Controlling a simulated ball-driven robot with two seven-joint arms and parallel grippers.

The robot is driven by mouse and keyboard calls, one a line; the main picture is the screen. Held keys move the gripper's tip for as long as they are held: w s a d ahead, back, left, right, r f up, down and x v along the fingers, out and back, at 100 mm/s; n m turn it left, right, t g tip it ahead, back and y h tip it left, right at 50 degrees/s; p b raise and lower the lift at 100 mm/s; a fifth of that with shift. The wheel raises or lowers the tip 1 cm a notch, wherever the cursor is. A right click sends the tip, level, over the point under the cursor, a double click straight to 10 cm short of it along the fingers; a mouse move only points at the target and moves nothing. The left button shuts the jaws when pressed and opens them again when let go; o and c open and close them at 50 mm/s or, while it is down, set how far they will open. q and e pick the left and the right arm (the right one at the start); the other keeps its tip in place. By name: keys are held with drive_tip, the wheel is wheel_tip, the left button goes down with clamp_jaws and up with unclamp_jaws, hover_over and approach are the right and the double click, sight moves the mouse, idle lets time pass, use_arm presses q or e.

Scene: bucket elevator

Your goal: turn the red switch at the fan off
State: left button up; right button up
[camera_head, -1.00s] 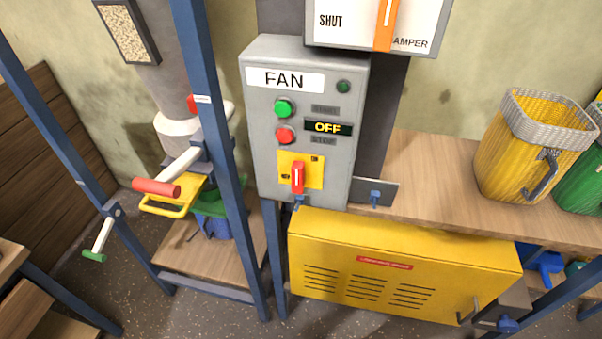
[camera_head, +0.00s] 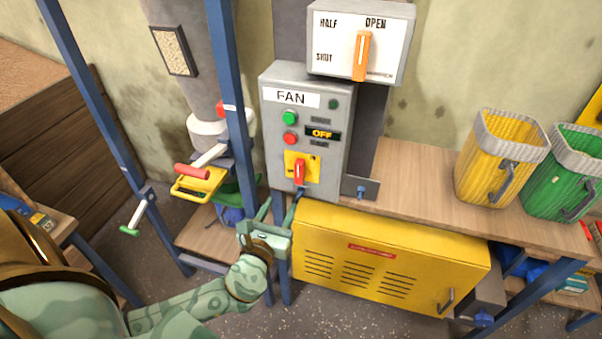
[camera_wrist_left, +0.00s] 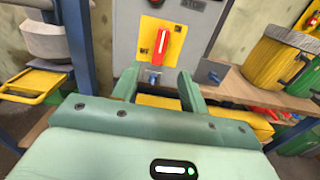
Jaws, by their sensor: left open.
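The grey fan box (camera_head: 312,100) has a white FAN label, a green button, a red button and a small display reading OFF. The red switch (camera_head: 299,172) sits on a yellow plate low on the box, its handle pointing upright. It also shows in the left wrist view (camera_wrist_left: 168,45), above and beyond the fingertips. My left gripper (camera_head: 278,205) is open and empty, just below the box and apart from the switch. In the left wrist view its two fingers (camera_wrist_left: 157,82) point toward the lower edge of the box. My right gripper is not in view.
A damper box (camera_head: 383,42) with an orange lever is above right of the fan box. A yellow cabinet (camera_head: 400,268) is below it. A blue post (camera_head: 232,90) and a red-handled crank (camera_head: 192,171) stand left. Yellow (camera_head: 490,170) and green (camera_head: 560,190) buckets stand on the right bench.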

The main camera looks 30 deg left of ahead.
sight(298, 172)
use_arm(q)
drive_tip(key=x, duration=1.3)
drive_tip(key=shift+w+d+r, duration=0.1)
drive_tip(key=shift+w+d, duration=0.05)
drive_tip(key=shift+w, duration=0.05)
clamp_jaws()
